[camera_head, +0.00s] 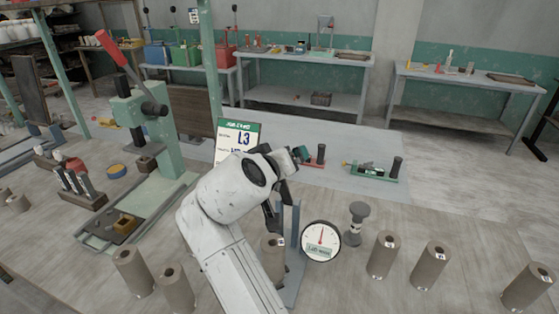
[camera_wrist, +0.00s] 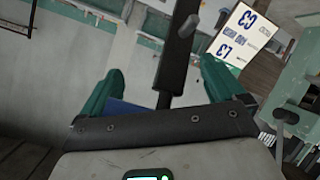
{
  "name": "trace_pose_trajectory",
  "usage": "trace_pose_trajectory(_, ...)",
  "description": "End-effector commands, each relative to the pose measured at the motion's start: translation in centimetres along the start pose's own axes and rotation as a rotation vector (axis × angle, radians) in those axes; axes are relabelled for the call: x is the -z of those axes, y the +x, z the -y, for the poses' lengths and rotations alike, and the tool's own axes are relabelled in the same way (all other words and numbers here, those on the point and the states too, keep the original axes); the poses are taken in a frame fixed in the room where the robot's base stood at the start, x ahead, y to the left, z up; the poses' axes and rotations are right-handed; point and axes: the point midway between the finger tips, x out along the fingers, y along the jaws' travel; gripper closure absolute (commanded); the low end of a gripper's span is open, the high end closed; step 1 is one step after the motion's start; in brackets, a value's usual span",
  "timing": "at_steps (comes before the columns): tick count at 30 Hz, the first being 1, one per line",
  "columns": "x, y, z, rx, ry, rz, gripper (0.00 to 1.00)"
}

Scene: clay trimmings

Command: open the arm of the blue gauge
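My gripper (camera_wrist: 162,70) is open in the wrist view, its two teal fingers apart. A dark upright handle with a thin bar (camera_wrist: 174,62) shows between the fingers, and neither finger visibly touches it. A blue piece (camera_wrist: 128,113), likely part of the blue gauge, shows low beside the left finger; the rest is hidden. In the head view my gripper (camera_head: 299,154) is over the pale mat, and I cannot make out the blue gauge behind it. A red gauge (camera_head: 314,162) and a green gauge (camera_head: 371,172), each with a black handle, lie to its right.
A sign reading L3 (camera_head: 238,139) stands just left of my gripper. A dial on a stand (camera_head: 321,241) and several clay cylinders (camera_head: 383,255) stand in front. A green lever press (camera_head: 147,125) is at left.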

Motion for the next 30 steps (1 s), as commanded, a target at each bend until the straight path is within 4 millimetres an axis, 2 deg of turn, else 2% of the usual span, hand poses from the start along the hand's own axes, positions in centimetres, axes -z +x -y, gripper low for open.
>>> trace_pose_trajectory(4,-0.6,0.4,0.0,-0.001,-0.001,0.015,0.05)
trace_pose_trajectory(8,-0.3,0.1,-0.2,-0.001,-0.001,0.014,0.05)
trace_pose_trajectory(30,3.0,-4.2,-1.9,-0.001,0.003,-0.007,0.05)
